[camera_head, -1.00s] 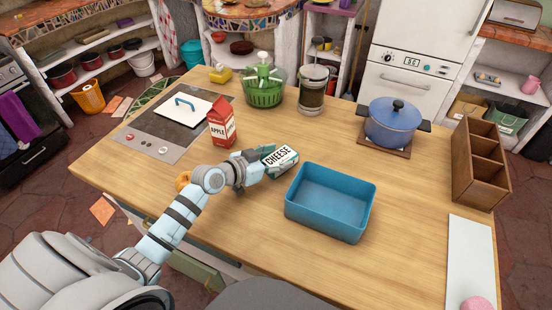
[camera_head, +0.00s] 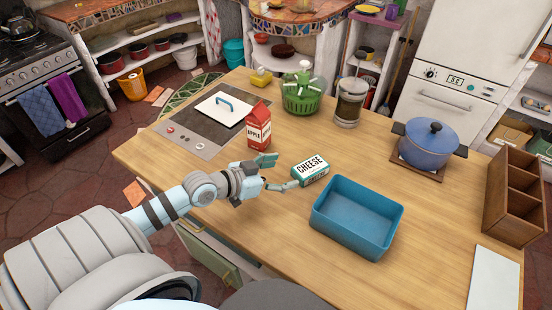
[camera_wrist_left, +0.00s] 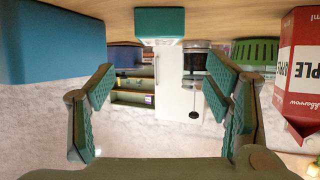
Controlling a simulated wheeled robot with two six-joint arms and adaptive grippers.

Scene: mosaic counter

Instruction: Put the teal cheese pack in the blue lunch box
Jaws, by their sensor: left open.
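The teal and white cheese pack (camera_head: 310,170) lies on the wooden counter, just left of the blue lunch box (camera_head: 358,217). The lunch box is open and its visible inside is empty. My left gripper (camera_head: 277,173) is open at the left of the pack, its fingers pointing towards it and nothing between them. In the left wrist view, which looks upside down, the pack (camera_wrist_left: 160,22) sits ahead, beyond the open fingers (camera_wrist_left: 160,85). The lunch box (camera_wrist_left: 50,45) fills the upper left there. My right gripper is not in view.
A red apple carton (camera_head: 258,126) stands behind my left gripper, beside the stove top (camera_head: 190,135). A green spinner (camera_head: 301,95), a jar (camera_head: 349,102), a blue pot (camera_head: 427,146) and a wooden organizer (camera_head: 515,198) stand farther back and right. The counter in front of the pack is clear.

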